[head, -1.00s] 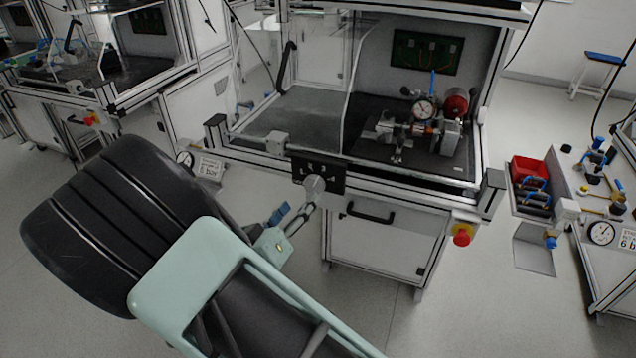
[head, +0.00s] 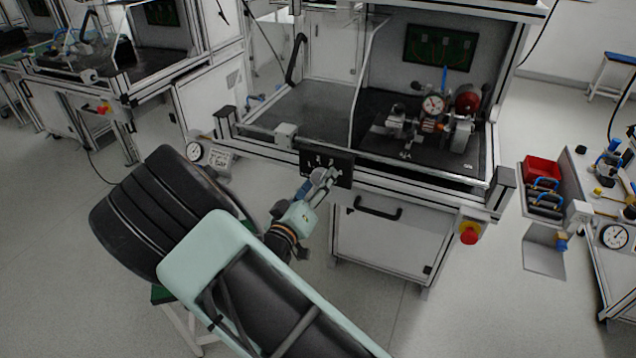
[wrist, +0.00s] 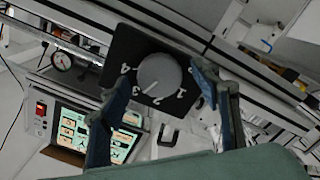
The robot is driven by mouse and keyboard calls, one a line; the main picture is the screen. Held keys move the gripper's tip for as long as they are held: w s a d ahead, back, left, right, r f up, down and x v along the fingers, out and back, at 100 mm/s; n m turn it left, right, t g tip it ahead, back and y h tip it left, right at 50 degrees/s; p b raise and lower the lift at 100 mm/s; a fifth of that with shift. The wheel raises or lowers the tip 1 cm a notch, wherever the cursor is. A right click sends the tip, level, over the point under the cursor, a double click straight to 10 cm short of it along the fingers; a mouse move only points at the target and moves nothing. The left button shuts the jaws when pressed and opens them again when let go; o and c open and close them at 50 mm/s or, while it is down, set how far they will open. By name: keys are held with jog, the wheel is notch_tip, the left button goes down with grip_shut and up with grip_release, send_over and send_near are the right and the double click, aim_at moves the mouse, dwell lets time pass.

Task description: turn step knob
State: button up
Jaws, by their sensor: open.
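The step knob (wrist: 159,76) is a round grey dial on a black plate (wrist: 125,42) with white numbers, seen in the wrist view. A white pointer line on the knob points to the lower left, near the 3. In the head view the black plate (head: 343,172) is on the front rail of the test bench, and my gripper largely covers the knob. My gripper (wrist: 157,88) is open, with one blue-grey finger on each side of the knob in the picture. I cannot tell whether either finger touches it.
A pressure gauge (head: 194,151) stands left of the plate. A lit control panel (wrist: 97,133) shows below left in the wrist view. A drawer handle (head: 374,210) and a red emergency button (head: 469,232) are below and right of the plate. Open floor lies in front.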

jog(key=shift+w+d, duration=0.1)
jog(key=shift+w, duration=0.1)
jog(key=shift+c, duration=0.3)
jog(key=c, duration=1.1)
jog(key=m+b, duration=0.3)
jog(key=m, duration=0.1)
jog(key=shift+f+m+b, duration=0.15)
jog(key=shift+m+b, duration=0.15)
jog(key=shift+s+m+b, duration=0.1)
jog(key=shift+m+b, duration=1.5)
jog(key=shift+m, duration=0.6)
